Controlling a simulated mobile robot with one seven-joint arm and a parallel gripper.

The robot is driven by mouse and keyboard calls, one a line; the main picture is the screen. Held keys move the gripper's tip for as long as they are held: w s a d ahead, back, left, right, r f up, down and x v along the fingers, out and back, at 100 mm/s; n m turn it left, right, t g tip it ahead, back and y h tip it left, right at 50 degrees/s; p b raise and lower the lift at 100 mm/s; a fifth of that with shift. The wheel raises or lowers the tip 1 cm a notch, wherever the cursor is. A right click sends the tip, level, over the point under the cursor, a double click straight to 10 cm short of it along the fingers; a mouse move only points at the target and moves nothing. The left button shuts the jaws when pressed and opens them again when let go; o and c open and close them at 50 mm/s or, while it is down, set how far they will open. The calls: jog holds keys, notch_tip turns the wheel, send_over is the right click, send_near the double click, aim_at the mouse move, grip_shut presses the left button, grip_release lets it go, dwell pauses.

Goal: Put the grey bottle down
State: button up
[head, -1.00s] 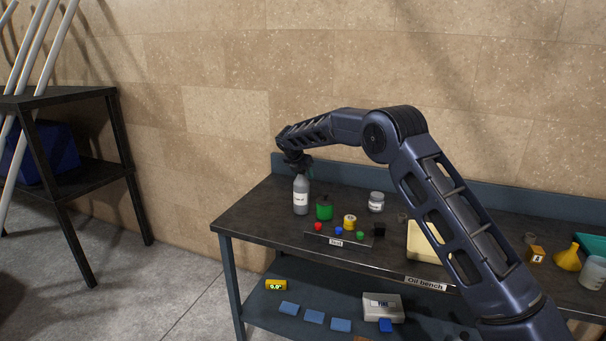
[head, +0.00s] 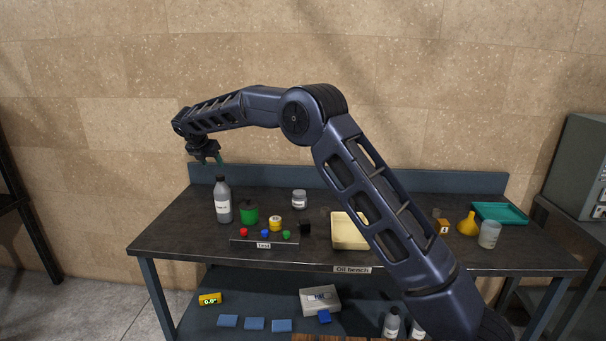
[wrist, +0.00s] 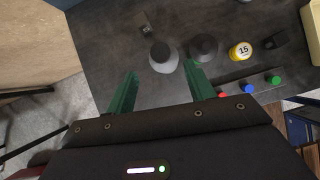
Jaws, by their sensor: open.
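The grey bottle (head: 223,205), with a dark cap and a white label, stands upright on the bench (head: 170,238) near its left end. My gripper (head: 213,160) is above the bottle, clear of its cap, with its fingers apart and nothing between them. In the wrist view, my gripper (wrist: 162,68) shows two green fingers spread apart, and the bottle (wrist: 165,62) is seen from above beyond their tips.
A green pot (head: 249,213) stands close to the right of the bottle. A yellow weight (head: 276,223), a dark block (head: 305,228) and a rack with coloured knobs (head: 264,243) are farther right. A cream tray (head: 347,232) is mid-bench. A white-labelled jar (head: 299,199) stands behind.

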jog(key=w+d+r+m+g, duration=0.1)
jog(key=d+r+m, duration=0.35)
jog(key=d, duration=0.75)
jog(key=w+d+r+m, duration=0.1)
jog(key=d+r+m, duration=0.4)
jog(key=d, duration=0.7)
jog(key=s+d+r+m, duration=0.3)
jog(key=s+d+m, duration=0.1)
jog(key=d, duration=0.7)
jog(key=s+d+r+m, duration=0.3)
jog(key=d, duration=0.9)
jog(key=s+d+f+m+g, duration=0.1)
jog(key=s+d+m, duration=0.8)
jog(key=s+d, duration=0.6)
jog(key=s+d+f+m, duration=0.4)
jog(key=s, duration=0.4)
jog(key=s+d+f+m, duration=0.5)
jog(key=s, duration=0.3)
jog(key=shift+d+f+y, duration=0.15)
jog(key=shift+d+y, duration=0.05)
jog(key=shift+y, duration=0.2)
